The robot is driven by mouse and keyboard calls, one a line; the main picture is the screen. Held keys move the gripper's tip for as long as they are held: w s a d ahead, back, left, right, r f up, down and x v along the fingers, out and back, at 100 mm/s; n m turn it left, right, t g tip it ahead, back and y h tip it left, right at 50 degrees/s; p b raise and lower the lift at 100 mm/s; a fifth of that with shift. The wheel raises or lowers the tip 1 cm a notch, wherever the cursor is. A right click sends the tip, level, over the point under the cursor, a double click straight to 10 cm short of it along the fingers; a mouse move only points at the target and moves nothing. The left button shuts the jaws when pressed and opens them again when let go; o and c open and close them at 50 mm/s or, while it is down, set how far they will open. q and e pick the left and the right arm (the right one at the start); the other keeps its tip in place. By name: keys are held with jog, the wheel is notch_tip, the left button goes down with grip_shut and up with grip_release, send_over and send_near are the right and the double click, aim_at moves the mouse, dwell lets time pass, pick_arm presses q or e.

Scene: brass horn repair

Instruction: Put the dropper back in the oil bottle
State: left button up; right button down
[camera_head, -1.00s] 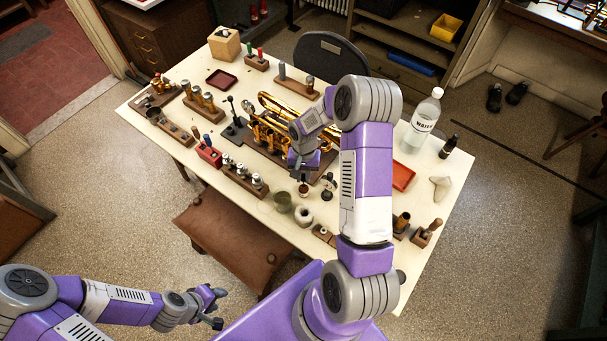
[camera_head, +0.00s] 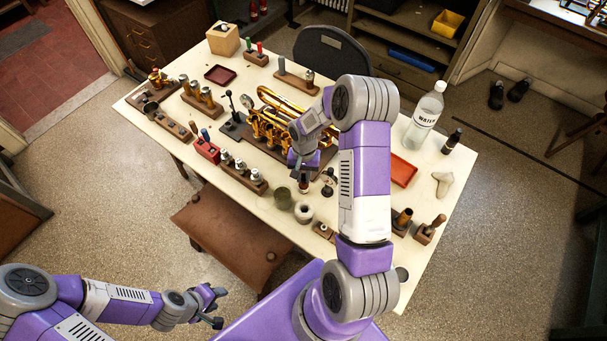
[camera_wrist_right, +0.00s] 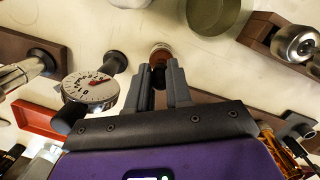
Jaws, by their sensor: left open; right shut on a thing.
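My right gripper (camera_head: 304,172) is shut on the dropper, which is mostly hidden between its fingers. In the right wrist view the two dark fingertips (camera_wrist_right: 160,75) point at the small reddish-brown oil bottle (camera_wrist_right: 160,53), right beyond them. In the head view the oil bottle (camera_head: 304,185) shows just below the gripper, partly covered by it. I cannot tell how far the dropper's tip is inside the bottle's neck. My left gripper (camera_head: 217,307) is open and empty, off the table at the lower left.
A dial gauge (camera_wrist_right: 90,92) stands close beside the bottle. The brass horn (camera_head: 272,125) lies behind. A water bottle (camera_head: 424,117) and red tray (camera_head: 402,170) are to the right.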

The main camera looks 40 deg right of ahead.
jog(key=shift+f+b, duration=0.4)
jog(key=shift+f, duration=0.2)
jog(key=c, duration=1)
grip_release()
jog(key=shift+r, duration=0.1)
jog(key=shift+o, duration=0.2)
jog(key=r, duration=0.7)
jog(key=shift+w+d+r+p, duration=0.25)
jog(key=shift+w+d+p, duration=0.05)
jog(key=shift+w+p, duration=0.1)
jog(key=shift+s, duration=0.1)
